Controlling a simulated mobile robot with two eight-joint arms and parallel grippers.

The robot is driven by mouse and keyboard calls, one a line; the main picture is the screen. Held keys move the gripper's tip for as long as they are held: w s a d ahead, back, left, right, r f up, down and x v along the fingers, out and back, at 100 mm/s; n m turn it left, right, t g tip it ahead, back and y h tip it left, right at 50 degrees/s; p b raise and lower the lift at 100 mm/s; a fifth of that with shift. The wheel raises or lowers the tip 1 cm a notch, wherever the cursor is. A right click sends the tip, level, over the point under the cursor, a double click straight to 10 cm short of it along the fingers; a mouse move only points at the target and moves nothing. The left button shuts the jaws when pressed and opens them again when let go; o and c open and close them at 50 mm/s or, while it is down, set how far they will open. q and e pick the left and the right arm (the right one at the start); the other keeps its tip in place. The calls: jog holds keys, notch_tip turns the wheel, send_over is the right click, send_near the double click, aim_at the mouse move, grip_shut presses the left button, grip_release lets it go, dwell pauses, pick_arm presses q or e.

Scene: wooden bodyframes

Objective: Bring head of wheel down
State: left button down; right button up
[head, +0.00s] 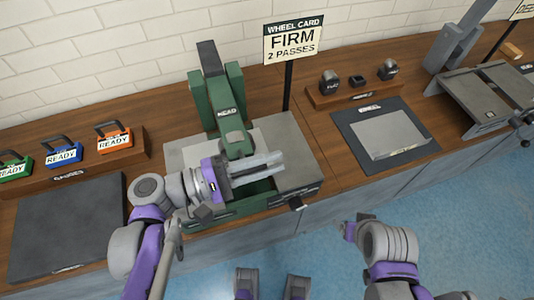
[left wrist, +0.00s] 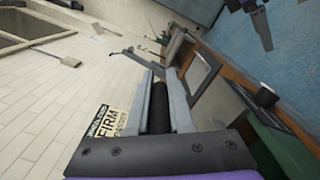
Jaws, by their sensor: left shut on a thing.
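The green machine with its block labelled HEAD (head: 226,113) stands on the bench in the head view. A lower green part (head: 237,142) sits below that label. My left gripper (head: 262,168) reaches across the front of the machine from the left and hides part of it. In the left wrist view a dark round bar (left wrist: 159,108), like a handle grip, lies between the two grey fingers. The fingers are shut on it. My right gripper (head: 349,231) is low in front of the bench, apart from everything; its fingers are not clear.
A sign reading FIRM, 2 PASSES (head: 293,40) stands behind the machine. A dark knob (head: 296,203) sticks out at its front right. To the right lies a grey sheet on a dark mat (head: 356,128). Coloured READY gauges (head: 62,153) and a dark pad (head: 68,225) are at left.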

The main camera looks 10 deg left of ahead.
pick_arm(q)
jog(key=shift+s+f, duration=0.1)
jog(key=shift+f, duration=0.35)
jog(key=c, duration=0.8)
grip_release()
jog(key=shift+r, duration=0.1)
jog(key=shift+a, duration=0.5)
jog(key=v, duration=0.9)
jog(key=shift+s+a, duration=0.3)
jog(key=shift+s, duration=0.05)
